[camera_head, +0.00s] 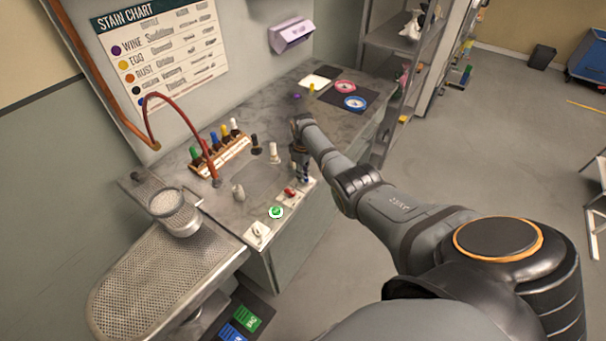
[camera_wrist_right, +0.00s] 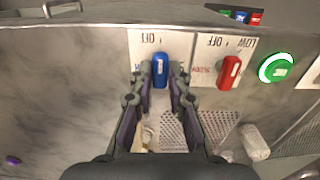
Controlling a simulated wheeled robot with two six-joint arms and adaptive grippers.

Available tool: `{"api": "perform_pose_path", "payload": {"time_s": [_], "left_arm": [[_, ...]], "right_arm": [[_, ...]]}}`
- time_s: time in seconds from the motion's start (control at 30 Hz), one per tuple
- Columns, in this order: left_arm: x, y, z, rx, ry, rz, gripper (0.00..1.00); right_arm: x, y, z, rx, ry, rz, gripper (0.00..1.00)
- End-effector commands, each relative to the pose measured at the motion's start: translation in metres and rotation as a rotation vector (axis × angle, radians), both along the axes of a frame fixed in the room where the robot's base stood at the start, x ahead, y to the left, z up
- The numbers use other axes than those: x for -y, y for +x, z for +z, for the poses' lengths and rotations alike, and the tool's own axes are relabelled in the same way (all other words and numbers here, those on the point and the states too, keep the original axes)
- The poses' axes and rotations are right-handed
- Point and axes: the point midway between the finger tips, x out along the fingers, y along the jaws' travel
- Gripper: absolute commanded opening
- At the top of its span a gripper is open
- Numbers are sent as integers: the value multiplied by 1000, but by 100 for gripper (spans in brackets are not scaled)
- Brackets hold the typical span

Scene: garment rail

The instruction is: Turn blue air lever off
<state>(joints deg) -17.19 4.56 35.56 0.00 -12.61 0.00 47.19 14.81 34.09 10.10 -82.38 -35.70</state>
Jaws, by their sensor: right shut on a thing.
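The blue air lever (camera_wrist_right: 160,70) is on a white plate with an upside-down OFF label in the right wrist view. It stands nearly upright in that picture. My right gripper (camera_wrist_right: 160,80) has its two fingers against the lever's left and right sides, shut on it. In the head view my right gripper (camera_head: 303,168) points down at the counter's front edge and mostly hides the blue lever. My left gripper is not in view.
A red lever (camera_wrist_right: 229,71) sits on the neighbouring plate, with a lit green button (camera_wrist_right: 275,67) beyond it. Several bottles stand in a wooden rack (camera_head: 222,153) on the counter. A perforated board (camera_head: 150,275) is at the left. The floor at right is mostly clear.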

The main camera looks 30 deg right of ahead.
Motion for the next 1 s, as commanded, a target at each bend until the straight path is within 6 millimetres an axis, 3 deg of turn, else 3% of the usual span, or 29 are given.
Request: {"api": "perform_pose_path", "payload": {"time_s": [0.07,0.1,0.23,0.63,0.73,1.0], "left_arm": [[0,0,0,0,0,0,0],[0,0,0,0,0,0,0],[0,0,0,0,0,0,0],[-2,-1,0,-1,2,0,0],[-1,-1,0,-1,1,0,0],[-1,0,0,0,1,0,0]], "right_arm": [[0,2,2,5,-1,1,0],[0,2,2,5,-1,1,22],[0,1,1,4,-1,1,40],[1,1,9,4,-1,0,40],[1,1,25,4,-2,1,40],[0,1,92,5,-1,1,40]]}}
